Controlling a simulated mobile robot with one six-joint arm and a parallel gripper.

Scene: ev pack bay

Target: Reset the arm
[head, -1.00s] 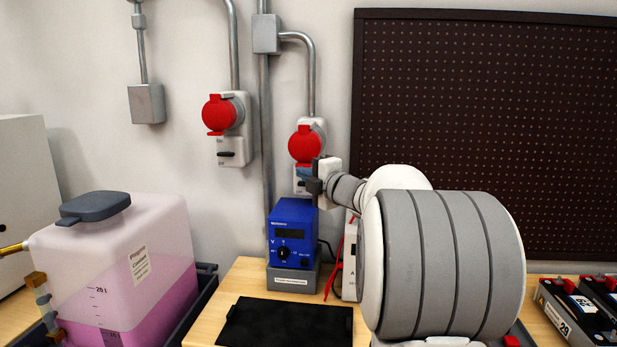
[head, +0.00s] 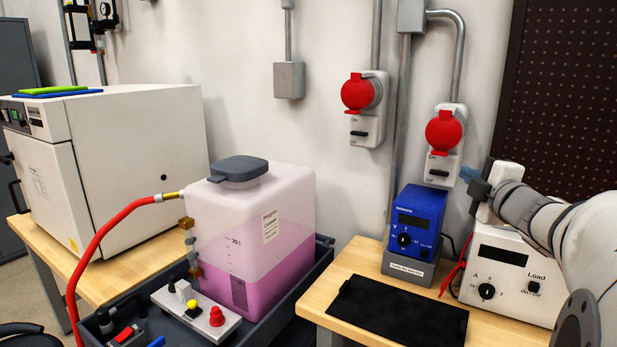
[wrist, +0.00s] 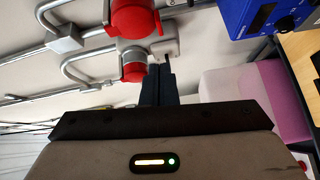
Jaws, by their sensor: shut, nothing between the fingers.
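My gripper (head: 470,180) is at the right of the head view, at the end of my white and grey arm. It is in front of the wall, above the white load unit and just right of the right red socket (head: 445,132). In the wrist view my gripper (wrist: 163,68) shows as two dark fingers together, with nothing between them. Beyond the fingertips in that view is a red wall socket (wrist: 134,18) with a grey housing. I cannot tell the exact gap between the fingers and the wall fitting, but no contact shows.
A pink-filled tank (head: 255,235) sits in a dark tray to the left. A white oven (head: 130,150) stands further left.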

